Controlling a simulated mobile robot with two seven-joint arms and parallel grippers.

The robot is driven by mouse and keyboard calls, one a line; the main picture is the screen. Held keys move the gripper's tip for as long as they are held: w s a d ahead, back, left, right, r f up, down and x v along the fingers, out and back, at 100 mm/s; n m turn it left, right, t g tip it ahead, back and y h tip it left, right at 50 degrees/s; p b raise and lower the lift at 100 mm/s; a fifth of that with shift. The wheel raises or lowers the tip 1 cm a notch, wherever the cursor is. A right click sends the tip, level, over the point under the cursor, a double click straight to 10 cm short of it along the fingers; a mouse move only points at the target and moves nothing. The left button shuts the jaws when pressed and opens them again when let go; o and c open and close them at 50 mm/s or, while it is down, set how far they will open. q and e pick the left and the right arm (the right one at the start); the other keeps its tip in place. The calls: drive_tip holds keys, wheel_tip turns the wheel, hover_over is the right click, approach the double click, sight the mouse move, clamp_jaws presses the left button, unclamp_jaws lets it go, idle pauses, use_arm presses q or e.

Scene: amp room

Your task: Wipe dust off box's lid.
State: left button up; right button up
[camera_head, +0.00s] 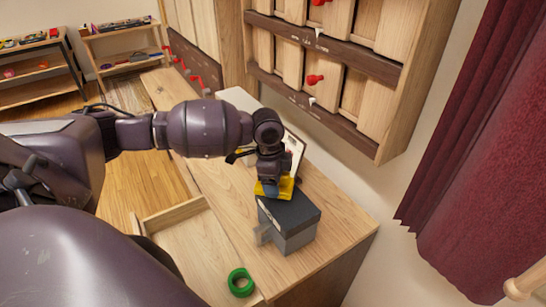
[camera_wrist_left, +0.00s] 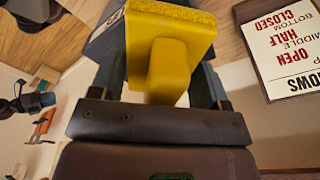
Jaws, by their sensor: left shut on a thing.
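A box (camera_head: 296,232) with a dark grey lid (camera_head: 291,208) stands near the front right end of the wooden worktop. My left gripper (camera_head: 270,187) is above the lid's back edge, shut on a yellow wiping tool (camera_head: 287,187). In the left wrist view the tool (camera_wrist_left: 165,65) shows a yellow block with a thick stem between the fingers. Part of the dark box (camera_wrist_left: 107,42) shows behind it. The tool is at or just above the lid; I cannot tell whether it touches. I cannot make out dust on the lid. My right gripper is not in view.
An open drawer (camera_head: 190,250) holds a green ring (camera_head: 241,282). Wooden wall cabinets (camera_head: 350,50) with red knobs rise behind. A red curtain (camera_head: 480,150) hangs at the right.

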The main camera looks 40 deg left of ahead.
use_arm(q)
wheel_tip(320, 180, up, 3)
drive_tip(key=p, duration=0.2)
drive_tip(key=shift+w+a+f+p, duration=0.1)
drive_tip(key=shift+f+p, duration=0.1)
drive_tip(key=shift+p, duration=0.15)
drive_tip(key=shift+r+p, duration=0.35)
drive_tip(key=shift+p, duration=0.05)
drive_tip(key=shift+r+p, duration=0.7)
drive_tip(key=shift+r, duration=0.25)
drive_tip(key=shift+r+p, duration=0.1)
drive_tip(key=shift+p, duration=0.25)
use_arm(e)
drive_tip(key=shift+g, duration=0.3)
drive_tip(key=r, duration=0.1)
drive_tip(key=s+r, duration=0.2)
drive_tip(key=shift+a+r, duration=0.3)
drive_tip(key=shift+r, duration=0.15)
